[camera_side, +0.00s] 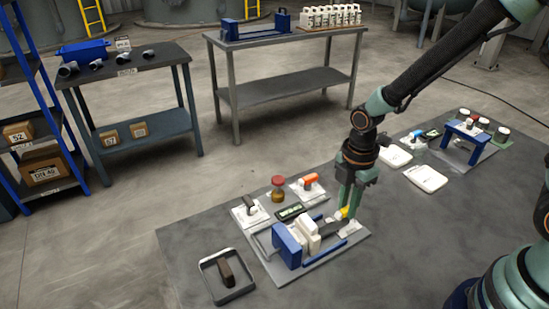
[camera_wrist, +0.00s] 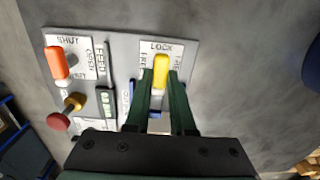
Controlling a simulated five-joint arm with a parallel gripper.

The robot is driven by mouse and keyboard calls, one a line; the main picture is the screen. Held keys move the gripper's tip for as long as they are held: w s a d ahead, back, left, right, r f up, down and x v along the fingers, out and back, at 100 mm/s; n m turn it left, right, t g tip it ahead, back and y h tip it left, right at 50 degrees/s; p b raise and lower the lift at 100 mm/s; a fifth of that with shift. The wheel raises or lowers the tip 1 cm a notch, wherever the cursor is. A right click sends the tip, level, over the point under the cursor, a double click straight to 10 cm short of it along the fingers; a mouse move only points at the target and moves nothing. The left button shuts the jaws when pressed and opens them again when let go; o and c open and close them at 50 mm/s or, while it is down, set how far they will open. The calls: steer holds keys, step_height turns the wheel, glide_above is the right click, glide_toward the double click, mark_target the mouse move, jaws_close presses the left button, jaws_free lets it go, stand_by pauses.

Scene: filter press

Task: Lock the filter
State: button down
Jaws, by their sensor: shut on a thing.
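The filter press (camera_side: 290,243) lies on a light base plate, with a blue end block, white plates and blue rails. Its yellow lock handle (camera_wrist: 160,70) stands in front of a label reading LOCK, with smaller words at either side. My gripper (camera_wrist: 162,84) is shut on the yellow handle, one green finger at each side. In the side view my gripper (camera_side: 347,208) points down at the right end of the press, and only a bit of the yellow handle (camera_side: 343,212) shows. The handle's pivot is hidden by the fingers.
An orange feed handle (camera_wrist: 57,62) with SHUT and OPEN marks, a red-topped knob (camera_side: 278,188) and a small green display (camera_side: 290,211) sit close beside. A black-rimmed tray (camera_side: 206,264) holds a brown-handled tool. White trays (camera_side: 426,178) and a blue stand (camera_side: 465,135) lie to the right.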

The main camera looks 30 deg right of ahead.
steer(key=shift+a, duration=0.1)
steer(key=c, duration=0.8)
jaws_free()
steer(key=shift+o, duration=0.2)
step_height(320, 180, up, 12)
steer(key=s+d+r+m+t, duration=0.5)
steer(key=r+m, duration=0.3)
steer(key=m, duration=1)
steer(key=shift+d+r+t, duration=0.15)
steer(key=shift+d+t, duration=0.15)
steer(key=shift+d, duration=0.55)
